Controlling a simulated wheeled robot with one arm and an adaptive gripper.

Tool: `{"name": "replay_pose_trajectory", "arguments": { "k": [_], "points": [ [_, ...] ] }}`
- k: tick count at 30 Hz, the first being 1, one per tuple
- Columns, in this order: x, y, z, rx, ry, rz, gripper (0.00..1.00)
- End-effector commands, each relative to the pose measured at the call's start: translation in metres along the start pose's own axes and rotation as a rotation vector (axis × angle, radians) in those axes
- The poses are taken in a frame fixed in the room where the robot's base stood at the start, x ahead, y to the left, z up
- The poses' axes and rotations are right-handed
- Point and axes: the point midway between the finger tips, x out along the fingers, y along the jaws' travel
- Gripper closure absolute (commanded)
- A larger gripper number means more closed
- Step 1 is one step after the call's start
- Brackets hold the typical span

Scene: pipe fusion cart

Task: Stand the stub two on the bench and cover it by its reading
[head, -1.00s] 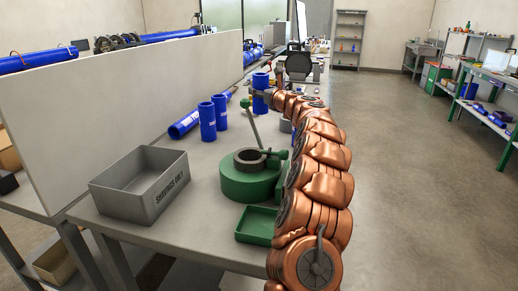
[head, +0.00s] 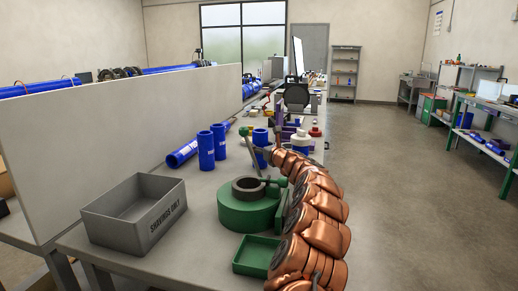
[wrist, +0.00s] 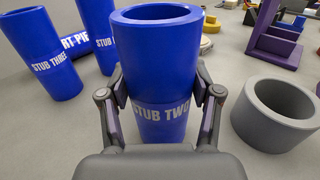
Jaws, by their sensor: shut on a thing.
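Stub two (wrist: 158,60), a blue open-topped tube with a white-lettered band, stands upright between the fingers of my gripper (wrist: 161,95) in the wrist view. The fingers are shut on its sides. In the head view stub two (head: 260,138) is at the far end of my arm, its top about level with the standing stubs. I cannot tell whether its base touches the bench (head: 205,185). Stub three (wrist: 43,55) stands left of it in the wrist view, with another blue stub (wrist: 98,30) behind. No reading shows.
A grey ring-shaped piece (wrist: 285,115) sits close right of stub two. A blue pipe (head: 183,152) lies behind the stubs. A green fixture (head: 248,212), a green tray (head: 256,256) and a grey shavings bin (head: 135,212) are nearer. Colored pieces (head: 300,140) crowd the bench beyond.

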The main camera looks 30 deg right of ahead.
Motion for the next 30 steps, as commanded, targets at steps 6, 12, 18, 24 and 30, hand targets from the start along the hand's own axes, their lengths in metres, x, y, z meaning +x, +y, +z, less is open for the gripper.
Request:
{"name": "replay_pose_trajectory", "arguments": {
  "k": [6, 12, 18, 24, 30],
  "points": [
    [0.0004, 0.0008, 0.0006, 0.0, -0.001, 0.001, 0.86],
    [0.0006, 0.0012, -0.0038, 0.0, -0.001, 0.002, 0.86],
    [0.0005, 0.0009, -0.0034, 0.0, 0.0, 0.001, 0.17],
    [0.0004, 0.0008, -0.0036, 0.0, 0.0, 0.001, 0.12],
    [0.0003, 0.0005, -0.0019, 0.0, 0.0, 0.001, 0.12]
  ]
}}
